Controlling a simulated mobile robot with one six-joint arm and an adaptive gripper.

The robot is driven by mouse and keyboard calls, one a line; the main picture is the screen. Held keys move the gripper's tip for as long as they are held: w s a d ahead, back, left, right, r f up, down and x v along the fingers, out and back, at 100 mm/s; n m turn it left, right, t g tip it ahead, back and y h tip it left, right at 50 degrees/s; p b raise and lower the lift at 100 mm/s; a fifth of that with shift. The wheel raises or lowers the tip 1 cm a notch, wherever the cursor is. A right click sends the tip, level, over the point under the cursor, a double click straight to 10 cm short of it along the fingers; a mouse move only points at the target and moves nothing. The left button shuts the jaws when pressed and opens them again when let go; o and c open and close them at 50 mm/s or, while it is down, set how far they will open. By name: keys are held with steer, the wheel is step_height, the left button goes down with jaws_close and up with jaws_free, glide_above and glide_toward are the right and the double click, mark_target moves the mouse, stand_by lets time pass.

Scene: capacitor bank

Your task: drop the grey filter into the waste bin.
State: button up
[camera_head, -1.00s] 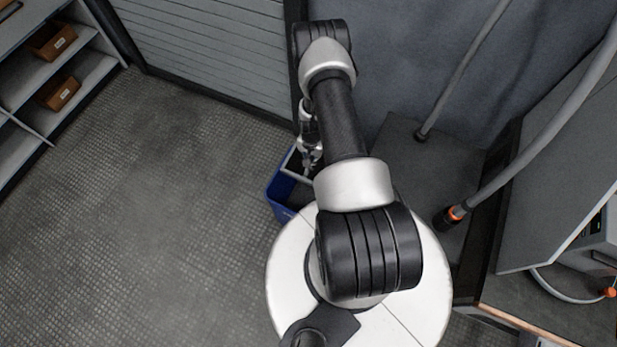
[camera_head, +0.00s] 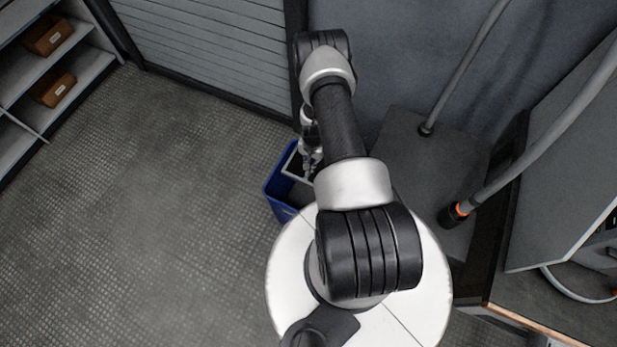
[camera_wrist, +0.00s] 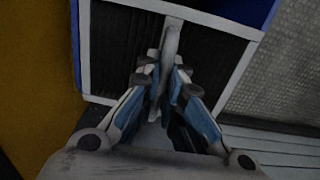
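The blue waste bin (camera_head: 282,207) stands on the floor beyond my white base, partly hidden by my arm. The grey filter, a pale frame around dark pleats, lies across the bin's mouth in the wrist view (camera_wrist: 110,50); part of its pale edge also shows in the head view (camera_head: 289,164). My gripper (camera_wrist: 169,76) is above it, its fingers on either side of the filter's raised grey middle bar and apparently closed on it. In the head view my gripper (camera_head: 309,165) is small and partly hidden. How deep the filter sits in the bin is unclear.
A shutter (camera_head: 205,45) and grey wall stand behind the bin. A hanging hose (camera_head: 455,212) and a grey cabinet (camera_head: 565,185) are at the right. A shelf with brown boxes (camera_head: 50,88) is at the far left. The floor (camera_head: 150,210) at left is clear.

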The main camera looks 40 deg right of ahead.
steer(key=o, duration=0.5)
steer(key=shift+o, duration=0.2)
steer(key=shift+r, duration=0.1)
step_height(320, 180, up, 12)
stand_by(0.3)
